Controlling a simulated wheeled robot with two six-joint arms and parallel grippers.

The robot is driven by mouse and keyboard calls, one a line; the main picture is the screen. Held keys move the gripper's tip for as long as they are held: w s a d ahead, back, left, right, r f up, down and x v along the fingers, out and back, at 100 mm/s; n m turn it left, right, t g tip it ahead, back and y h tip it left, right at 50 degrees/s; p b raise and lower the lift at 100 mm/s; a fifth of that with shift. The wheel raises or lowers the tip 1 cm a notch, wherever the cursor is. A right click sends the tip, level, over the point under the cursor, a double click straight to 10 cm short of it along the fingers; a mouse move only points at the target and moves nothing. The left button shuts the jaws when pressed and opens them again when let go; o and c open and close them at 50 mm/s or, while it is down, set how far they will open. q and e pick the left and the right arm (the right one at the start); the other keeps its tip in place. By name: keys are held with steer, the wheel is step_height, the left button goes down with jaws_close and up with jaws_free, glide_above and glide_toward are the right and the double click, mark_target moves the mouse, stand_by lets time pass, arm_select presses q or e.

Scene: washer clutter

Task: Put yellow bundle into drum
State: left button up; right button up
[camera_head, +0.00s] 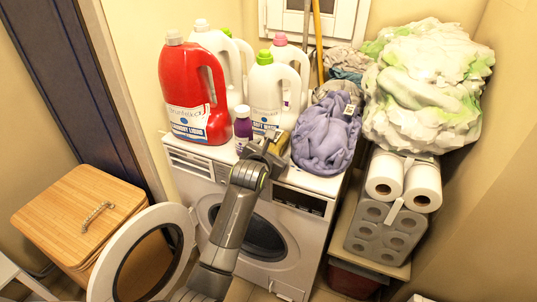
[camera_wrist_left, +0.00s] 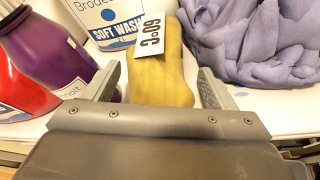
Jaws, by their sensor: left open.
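The yellow bundle (camera_wrist_left: 165,80), with a white 60°C tag, lies on the washing machine top, below a white detergent bottle. In the wrist view it sits between the spread fingers of my left gripper (camera_wrist_left: 158,88). My left gripper (camera_head: 268,148) is open at the machine's front top edge and largely hides the bundle in the head view. Whether the fingers touch it I cannot tell. The drum (camera_head: 255,238) is the dark round opening in the machine's front, partly behind my left arm. Its door (camera_head: 105,272) stands open to the left. My right gripper is out of view.
A small purple bottle (camera_head: 242,130) and a big red bottle (camera_head: 194,95) stand left of the gripper. A lavender bundle (camera_head: 322,140) lies close on the right. White jugs (camera_head: 267,90) stand behind. A wooden hamper (camera_head: 75,212) is left of the door.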

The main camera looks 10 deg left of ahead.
arm_select(q)
steer(key=shift+s+r+p, duration=0.4)
steer(key=shift+s+p, duration=0.05)
steer(key=shift+p, duration=0.25)
steer(key=p+v, duration=0.9)
steer(key=v, duration=0.2)
steer(key=shift+f, duration=0.1)
